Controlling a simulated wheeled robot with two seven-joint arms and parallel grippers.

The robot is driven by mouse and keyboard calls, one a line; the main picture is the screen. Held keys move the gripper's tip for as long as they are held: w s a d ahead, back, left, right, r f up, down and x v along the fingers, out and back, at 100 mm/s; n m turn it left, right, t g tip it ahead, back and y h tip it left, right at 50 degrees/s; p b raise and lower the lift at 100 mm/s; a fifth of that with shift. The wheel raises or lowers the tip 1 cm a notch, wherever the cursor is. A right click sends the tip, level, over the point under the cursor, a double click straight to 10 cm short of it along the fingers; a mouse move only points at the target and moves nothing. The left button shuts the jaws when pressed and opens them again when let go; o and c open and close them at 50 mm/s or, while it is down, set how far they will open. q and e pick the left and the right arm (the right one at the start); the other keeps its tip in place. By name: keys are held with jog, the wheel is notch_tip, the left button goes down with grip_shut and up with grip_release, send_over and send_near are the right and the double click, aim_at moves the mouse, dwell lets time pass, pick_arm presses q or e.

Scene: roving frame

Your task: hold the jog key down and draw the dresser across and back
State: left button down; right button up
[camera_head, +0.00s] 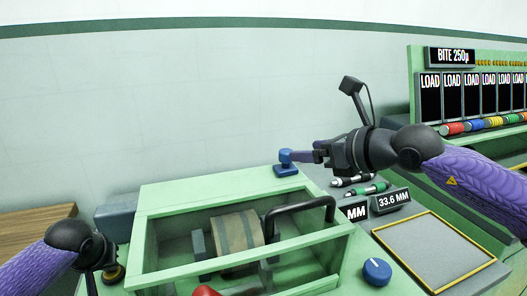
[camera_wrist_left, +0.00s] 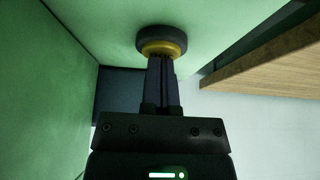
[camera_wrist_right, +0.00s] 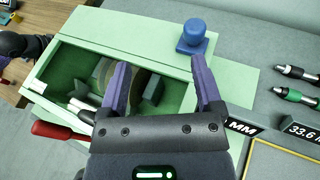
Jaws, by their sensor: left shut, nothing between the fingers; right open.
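The jog key, a dark round button with a yellow ring (camera_wrist_left: 162,42), is at the machine's left side; it also shows in the head view (camera_head: 115,273). My left gripper (camera_wrist_left: 161,60) is shut and empty, its fingertips at the key's edge in the picture. I cannot tell whether they touch it or whether it is pressed. The dresser, a blue knob on a square base (camera_wrist_right: 193,38), stands on the green housing's far right corner; it also shows in the head view (camera_head: 286,168). My right gripper (camera_wrist_right: 160,75) is open, its fingertips close to the dresser but not around it.
The open green housing (camera_head: 160,204) holds a brown-grey wheel (camera_head: 236,230), with a black curved handle (camera_head: 300,207) beside it. A blue dial (camera_head: 376,271), a display reading 33.6 MM (camera_head: 394,200) and a yellow-edged pad (camera_head: 432,252) lie to the right. A LOAD rack (camera_head: 470,95) stands behind.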

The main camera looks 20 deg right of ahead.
aim_at(287, 150)
jog(key=d+m+h, duration=0.1)
jog(key=w+d+f+m+h, duration=0.1)
jog(key=shift+w+d+f+h, duration=0.1)
jog(key=shift+w+d+h, duration=0.15)
jog(key=shift+d+h, duration=0.15)
jog(key=x, duration=1.1)
jog(key=shift+w, duration=0.1)
